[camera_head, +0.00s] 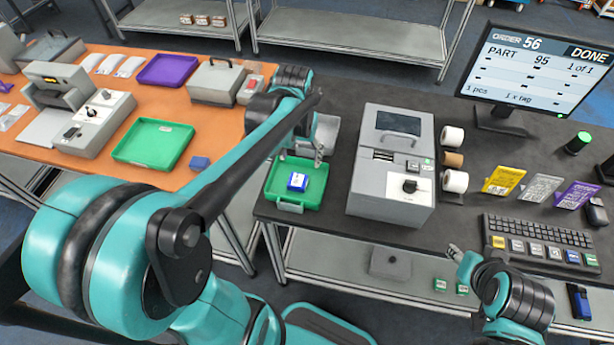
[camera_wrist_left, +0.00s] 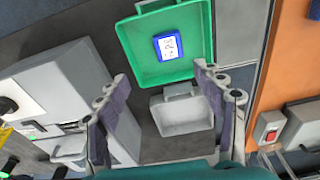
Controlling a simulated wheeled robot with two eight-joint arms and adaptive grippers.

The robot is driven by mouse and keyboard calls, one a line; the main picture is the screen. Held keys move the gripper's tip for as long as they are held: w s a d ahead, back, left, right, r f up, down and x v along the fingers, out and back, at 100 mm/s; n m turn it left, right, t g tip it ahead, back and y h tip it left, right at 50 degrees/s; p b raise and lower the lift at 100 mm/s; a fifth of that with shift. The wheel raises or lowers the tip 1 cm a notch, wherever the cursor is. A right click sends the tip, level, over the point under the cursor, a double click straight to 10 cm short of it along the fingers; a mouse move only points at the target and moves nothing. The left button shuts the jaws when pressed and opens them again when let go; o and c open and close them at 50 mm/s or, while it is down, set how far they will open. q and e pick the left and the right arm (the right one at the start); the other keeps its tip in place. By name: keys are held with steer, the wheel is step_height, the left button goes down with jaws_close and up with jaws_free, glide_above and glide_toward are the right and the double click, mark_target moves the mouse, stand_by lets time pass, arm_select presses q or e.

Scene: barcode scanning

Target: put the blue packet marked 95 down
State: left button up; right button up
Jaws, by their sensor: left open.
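The blue packet (camera_head: 297,181) with a white label lies flat in the green tray (camera_head: 313,196) on the dark table. It also shows in the left wrist view (camera_wrist_left: 168,46), inside the green tray (camera_wrist_left: 135,62); its number is too small to read for sure. My left gripper (camera_head: 301,150) is open and empty, at the far side of the tray in the head view. In the left wrist view its fingers (camera_wrist_left: 162,82) stand wide apart with the packet beyond their tips. My right gripper (camera_head: 458,254) is low at the front right, away from the packet.
A grey machine (camera_head: 392,175) stands close right of the tray. A silver-grey pan (camera_wrist_left: 182,114) sits beside the tray under the left gripper. The monitor (camera_head: 540,75) reads order 56, part 95, DONE. The orange table (camera_head: 205,128) holds another green tray (camera_head: 153,143).

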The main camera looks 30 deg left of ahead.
arm_select(q)
steer(key=s+d+r+m+t, duration=0.1)
steer(key=s+d+m+t, duration=0.1)
steer(key=s+d+t, duration=0.4)
steer(key=s+d, duration=0.2)
steer(key=s, duration=0.1)
steer(key=shift+s+d+r, duration=0.2)
steer(key=shift+d+r, duration=0.05)
steer(key=shift+r, duration=0.05)
step_height(320, 180, down, 4)
steer(key=b, duration=0.3)
steer(key=shift+r, duration=0.25)
stand_by(0.5)
